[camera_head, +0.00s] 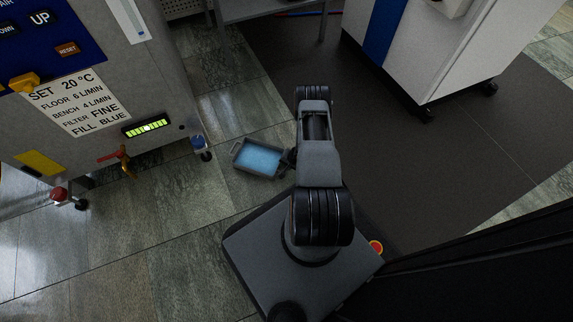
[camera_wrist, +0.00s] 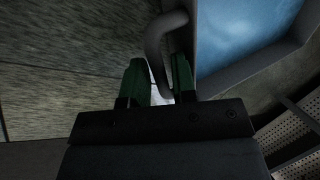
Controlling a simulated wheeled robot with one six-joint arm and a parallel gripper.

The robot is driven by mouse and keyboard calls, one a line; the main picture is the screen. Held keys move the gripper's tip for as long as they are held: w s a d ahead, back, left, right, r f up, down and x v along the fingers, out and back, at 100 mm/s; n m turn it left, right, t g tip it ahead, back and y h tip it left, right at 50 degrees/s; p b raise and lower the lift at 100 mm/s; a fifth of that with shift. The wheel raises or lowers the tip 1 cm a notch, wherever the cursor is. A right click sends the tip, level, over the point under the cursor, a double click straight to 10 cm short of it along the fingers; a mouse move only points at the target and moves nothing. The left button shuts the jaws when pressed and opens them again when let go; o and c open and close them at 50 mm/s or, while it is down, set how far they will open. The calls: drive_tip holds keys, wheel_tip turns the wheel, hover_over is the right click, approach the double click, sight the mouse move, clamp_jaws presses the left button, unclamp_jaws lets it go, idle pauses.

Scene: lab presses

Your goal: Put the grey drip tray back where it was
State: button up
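The grey drip tray (camera_head: 251,173) sits on the tiled floor in the head view, beside the panelled machine, with blue liquid (camera_head: 258,158) in it. In the wrist view its grey wall (camera_wrist: 237,79) and the blue liquid (camera_wrist: 240,32) fill the upper right. A curved grey handle (camera_wrist: 155,38) stands out from the tray's side. My gripper (camera_wrist: 160,82) has its two green fingers on either side of this handle, with a light gap showing beside the left finger. In the head view my gripper is at the tray's right end, mostly hidden by my arm.
A wheeled white cabinet (camera_head: 440,50) stands at the upper right. A dark mat (camera_head: 420,140) covers the floor at right.

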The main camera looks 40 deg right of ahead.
drive_tip(key=shift+o, duration=0.9)
drive_tip(key=p+v, duration=0.6)
drive_tip(key=v, duration=0.6)
drive_tip(key=w+a+r+n+y, duration=0.1)
drive_tip(key=w+a+r+n, duration=0.15)
drive_tip(key=r, duration=0.65)
drive_tip(key=w+a+r+n, duration=0.2)
drive_tip(key=w+a+r, duration=0.2)
drive_tip(key=r, duration=0.4)
drive_tip(key=w+a+r+n+y, duration=0.1)
drive_tip(key=w+a+r+n, duration=0.2)
drive_tip(key=r, duration=0.6)
drive_tip(key=s+a+r+n+g, duration=0.15)
drive_tip(key=s+a+r, duration=0.35)
drive_tip(key=a+r, duration=0.6)
drive_tip(key=s+r+n+h, duration=0.2)
drive_tip(key=s+r+h, duration=0.2)
drive_tip(key=s+r, duration=0.6)
drive_tip(key=shift+s+a+r+n+h, duration=0.15)
drive_tip(key=shift+s+r+n+h, duration=0.2)
drive_tip(key=shift+s, duration=0.55)
